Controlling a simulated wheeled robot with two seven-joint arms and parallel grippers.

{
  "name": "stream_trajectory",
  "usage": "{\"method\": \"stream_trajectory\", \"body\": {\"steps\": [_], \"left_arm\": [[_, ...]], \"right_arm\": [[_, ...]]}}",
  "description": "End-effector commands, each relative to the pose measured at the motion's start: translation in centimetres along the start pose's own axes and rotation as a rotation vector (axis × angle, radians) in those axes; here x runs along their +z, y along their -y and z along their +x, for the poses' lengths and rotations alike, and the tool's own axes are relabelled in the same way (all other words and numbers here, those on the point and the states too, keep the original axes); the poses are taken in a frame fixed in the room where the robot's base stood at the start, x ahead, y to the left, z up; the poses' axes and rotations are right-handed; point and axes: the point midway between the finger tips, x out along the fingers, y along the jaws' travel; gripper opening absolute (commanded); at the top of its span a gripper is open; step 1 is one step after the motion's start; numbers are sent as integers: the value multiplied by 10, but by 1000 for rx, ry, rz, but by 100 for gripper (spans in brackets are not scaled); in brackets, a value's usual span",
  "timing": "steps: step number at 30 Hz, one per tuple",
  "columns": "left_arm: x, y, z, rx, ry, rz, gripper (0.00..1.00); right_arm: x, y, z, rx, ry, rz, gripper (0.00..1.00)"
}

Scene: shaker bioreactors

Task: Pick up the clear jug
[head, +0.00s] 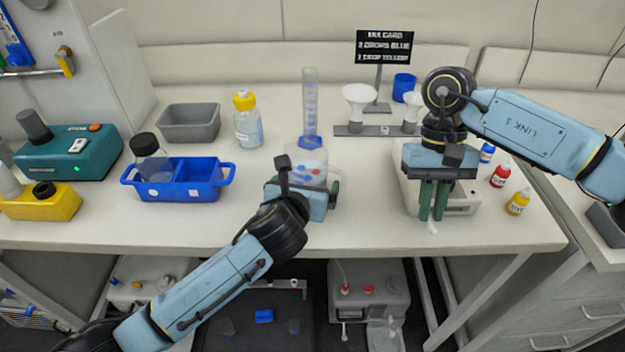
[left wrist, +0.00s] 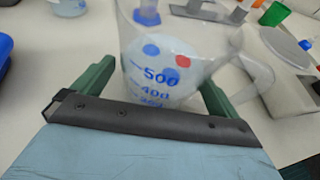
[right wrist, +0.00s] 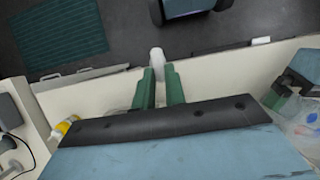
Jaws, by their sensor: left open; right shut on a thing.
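The clear jug (head: 312,168) stands upright on the table, partly hidden behind my left gripper (head: 305,187) in the head view. In the left wrist view the jug (left wrist: 160,65) shows blue volume marks, red and blue dots, and a handle on the right. The open green fingers of my left gripper (left wrist: 152,92) lie on either side of it; I cannot tell whether they touch it. My right gripper (head: 432,215) points down near the table's front edge. It is shut on a small white object (right wrist: 157,58), mostly hidden by the fingers.
A blue divided tray (head: 178,199) is at the left, with a grey bin (head: 188,122) and yellow-capped bottle (head: 247,120) behind. A measuring cylinder (head: 310,105) and funnel stand (head: 375,131) are behind the jug. Small dropper bottles (head: 500,174) stand at the right.

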Motion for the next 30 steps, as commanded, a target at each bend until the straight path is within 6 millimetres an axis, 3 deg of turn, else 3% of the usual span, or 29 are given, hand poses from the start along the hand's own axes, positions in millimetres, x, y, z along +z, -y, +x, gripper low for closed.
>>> {"method": "stream_trajectory", "body": {"steps": [11, 25, 30], "left_arm": [[0, 0, 8, 0, 0, 0, 98], [0, 0, 8, 0, -1, 0, 36], [1, 0, 8, -1, 3, -1, 36]], "right_arm": [[0, 0, 0, 0, 0, 0, 0], [0, 0, 0, 0, 0, 0, 0], [0, 0, 0, 0, 0, 0, 0]]}}
